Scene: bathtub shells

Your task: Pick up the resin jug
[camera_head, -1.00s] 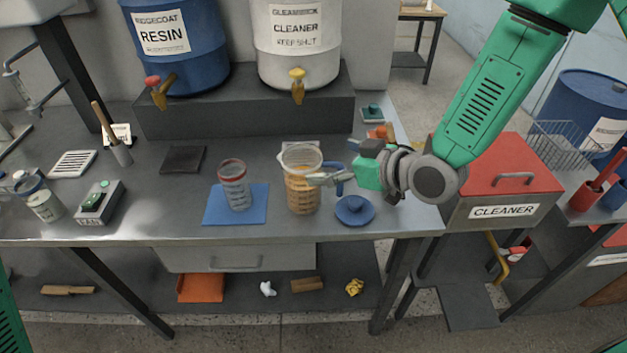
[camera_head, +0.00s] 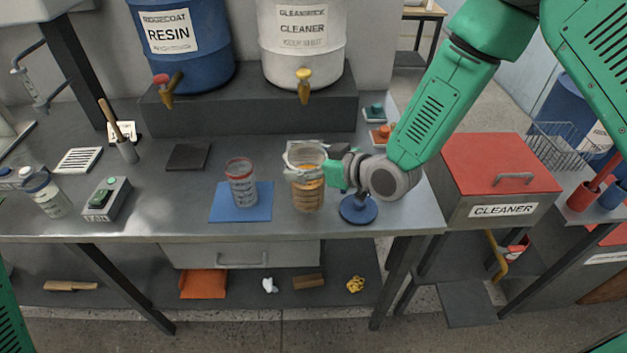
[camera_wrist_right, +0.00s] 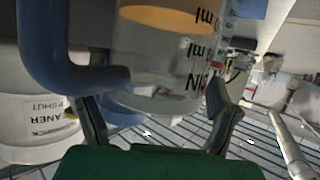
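The resin jug (camera_head: 307,197) is a clear beaker with orange contents and markings. It stands upright near the front edge of the grey bench. In the right wrist view the jug (camera_wrist_right: 165,65) appears upside down, with its blue handle (camera_wrist_right: 75,75) at the left. My right gripper (camera_head: 305,160) is at the jug's upper part, coming from the right. In the right wrist view its two fingers (camera_wrist_right: 160,122) are spread, one on each side of the jug; firm contact does not show. My left gripper is out of view.
A second clear cup (camera_head: 241,186) with a red rim stands on a blue mat (camera_head: 259,207) to the left. A blue round-based object (camera_head: 358,210) is close at the right. Drums (camera_head: 180,60) stand on a raised block behind.

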